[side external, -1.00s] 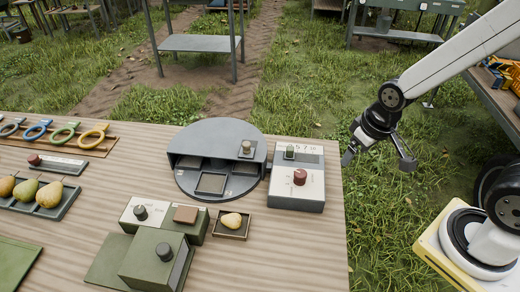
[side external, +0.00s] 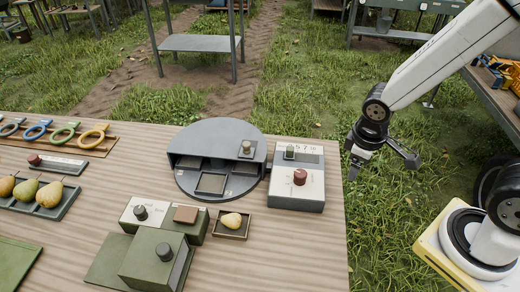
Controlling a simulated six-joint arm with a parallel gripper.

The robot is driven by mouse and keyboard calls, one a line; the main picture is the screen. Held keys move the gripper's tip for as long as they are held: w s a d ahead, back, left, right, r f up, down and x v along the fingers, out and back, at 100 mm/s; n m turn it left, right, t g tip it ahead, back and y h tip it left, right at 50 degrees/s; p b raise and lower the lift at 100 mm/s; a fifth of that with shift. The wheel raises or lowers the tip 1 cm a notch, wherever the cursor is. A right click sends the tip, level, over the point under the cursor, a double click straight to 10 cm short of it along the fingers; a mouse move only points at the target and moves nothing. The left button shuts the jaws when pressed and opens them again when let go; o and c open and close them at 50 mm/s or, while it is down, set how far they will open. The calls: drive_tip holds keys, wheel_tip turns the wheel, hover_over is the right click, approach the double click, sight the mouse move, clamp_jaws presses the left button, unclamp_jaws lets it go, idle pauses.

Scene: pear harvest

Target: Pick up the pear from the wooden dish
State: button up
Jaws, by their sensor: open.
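A yellow pear (side external: 231,220) lies in a small square wooden dish (side external: 245,234) near the front middle of the table, just right of a green device. My gripper (side external: 384,172) is open and empty. It hangs in the air off the table's right edge, up and to the right of the dish and well apart from it. Nothing hides the pear.
A grey-white box with a red knob (side external: 299,177) and a round dark turntable (side external: 219,135) stand behind the dish. A green device (side external: 158,254) is at its left. A tray (side external: 68,205) holds several pears. Coloured rings (side external: 94,134) lie far left. Bare wood lies right of the dish.

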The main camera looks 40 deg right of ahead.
drive_tip(key=w+a+f+n+t+h, duration=0.2)
drive_tip(key=w+f+n+t, duration=0.1)
drive_tip(key=n, duration=0.5)
drive_tip(key=w+a+f+n+t+h, duration=0.2)
drive_tip(key=w+n, duration=0.1)
drive_tip(key=n, duration=0.5)
drive_tip(key=w+a+f+n+t+h, duration=0.2)
drive_tip(key=w+f+n+t, duration=0.1)
drive_tip(key=n, duration=0.6)
drive_tip(key=shift+w+a+f+t, duration=0.1)
drive_tip(key=shift+a+f+t, duration=0.15)
drive_tip(key=shift+f+t, duration=0.1)
drive_tip(key=a+f+n+t+y, duration=0.45)
drive_tip(key=a+n, duration=0.25)
drive_tip(key=a, duration=0.2)
drive_tip(key=n+y, duration=0.6)
approach(238, 223)
drive_tip(key=w, duration=0.3)
drive_tip(key=shift+a+f+g, duration=0.3)
drive_tip(key=shift+a, duration=0.1)
drive_tip(key=shift+x, duration=1.25)
drive_tip(key=shift+d, duration=0.1)
